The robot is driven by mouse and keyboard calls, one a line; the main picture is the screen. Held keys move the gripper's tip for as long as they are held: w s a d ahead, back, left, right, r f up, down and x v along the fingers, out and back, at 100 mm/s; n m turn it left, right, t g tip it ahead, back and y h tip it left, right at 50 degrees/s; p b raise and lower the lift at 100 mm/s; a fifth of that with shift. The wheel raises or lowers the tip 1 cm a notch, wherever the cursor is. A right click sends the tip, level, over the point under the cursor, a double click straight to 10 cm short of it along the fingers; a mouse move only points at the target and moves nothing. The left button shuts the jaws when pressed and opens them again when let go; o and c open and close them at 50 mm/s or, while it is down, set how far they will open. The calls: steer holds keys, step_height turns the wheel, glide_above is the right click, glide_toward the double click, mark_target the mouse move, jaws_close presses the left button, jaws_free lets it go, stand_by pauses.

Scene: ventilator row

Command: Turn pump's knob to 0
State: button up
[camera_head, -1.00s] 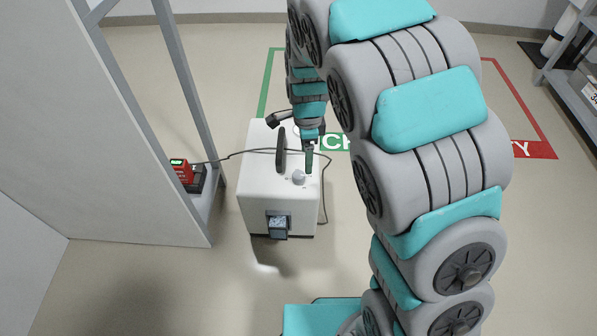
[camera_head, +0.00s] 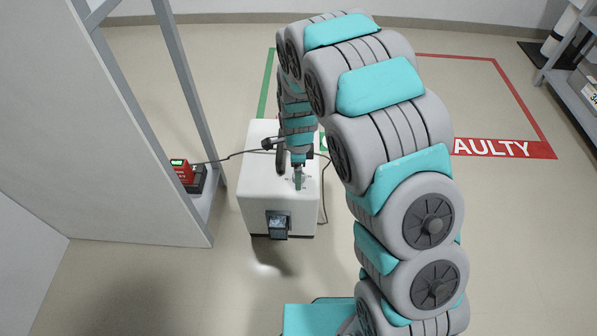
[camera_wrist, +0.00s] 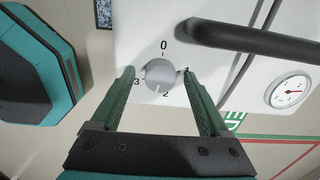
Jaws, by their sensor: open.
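The white pump (camera_head: 262,205) stands on the floor, with a dark handle on top. Its round grey knob (camera_wrist: 160,76) shows in the wrist view, with 0 above it, 3 at its left and 2 below. The label at its right is mostly hidden by a finger. A faint mark on the knob seems to point down, near 2. My gripper (camera_wrist: 157,74) is open, one green finger on each side of the knob, with small gaps visible. In the head view my gripper (camera_head: 298,182) is over the pump's top and hides the knob.
A round gauge (camera_wrist: 289,92) and the dark handle (camera_wrist: 255,41) lie right of the knob. A red device (camera_head: 183,171) sits on a shelf at left, with a cable to the pump. A red-outlined floor area (camera_head: 505,149) is at right.

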jaws_close()
stand_by(0.7)
